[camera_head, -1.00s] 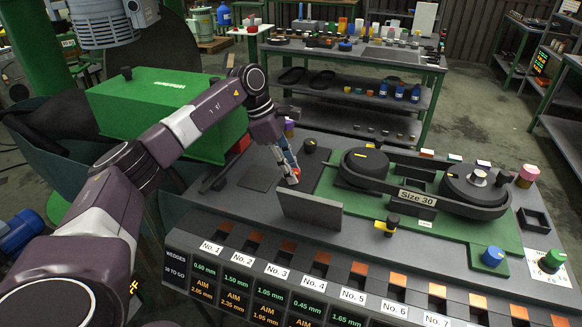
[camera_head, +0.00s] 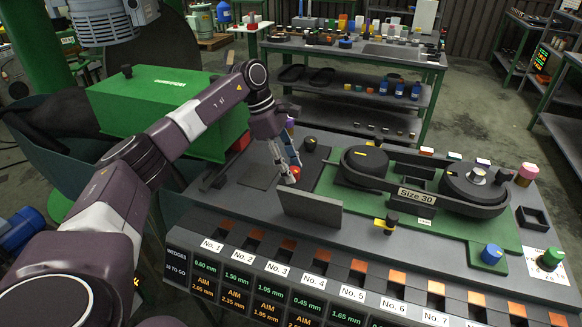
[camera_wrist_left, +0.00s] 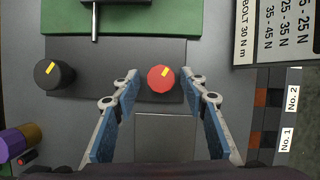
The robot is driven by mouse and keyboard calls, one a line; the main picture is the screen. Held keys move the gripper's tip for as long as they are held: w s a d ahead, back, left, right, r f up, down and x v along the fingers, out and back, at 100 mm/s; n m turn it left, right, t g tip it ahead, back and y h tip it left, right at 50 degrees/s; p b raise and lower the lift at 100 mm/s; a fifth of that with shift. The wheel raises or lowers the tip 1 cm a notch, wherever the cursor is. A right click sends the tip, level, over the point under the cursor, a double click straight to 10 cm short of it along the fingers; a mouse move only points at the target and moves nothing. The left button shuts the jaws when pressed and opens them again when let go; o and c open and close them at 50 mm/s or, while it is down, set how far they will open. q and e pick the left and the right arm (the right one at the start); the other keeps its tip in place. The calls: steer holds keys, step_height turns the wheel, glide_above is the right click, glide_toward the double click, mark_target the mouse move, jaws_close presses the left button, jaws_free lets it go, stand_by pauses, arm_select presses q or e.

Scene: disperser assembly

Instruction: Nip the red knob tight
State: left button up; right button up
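The red knob (camera_wrist_left: 161,78) is round with a yellow mark on its top and sits on a dark grey plate. In the left wrist view it lies between the fingertips of my left gripper (camera_wrist_left: 160,87), which is open, with a gap on each side of the knob. In the head view the red knob (camera_head: 295,171) shows at the fingertips of my left gripper (camera_head: 288,168), partly hidden by the fingers. My right gripper is in neither view.
A black knob (camera_wrist_left: 54,73) with a yellow mark stands left of the red knob in the wrist view. An upright grey plate (camera_head: 312,208) stands close by in the head view. The green board (camera_head: 420,222) with the Size 30 unit lies to the right.

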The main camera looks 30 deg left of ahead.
arm_select(q)
steer(key=v, duration=1.2)
steer(key=shift+d, duration=0.1)
stand_by(0.4)
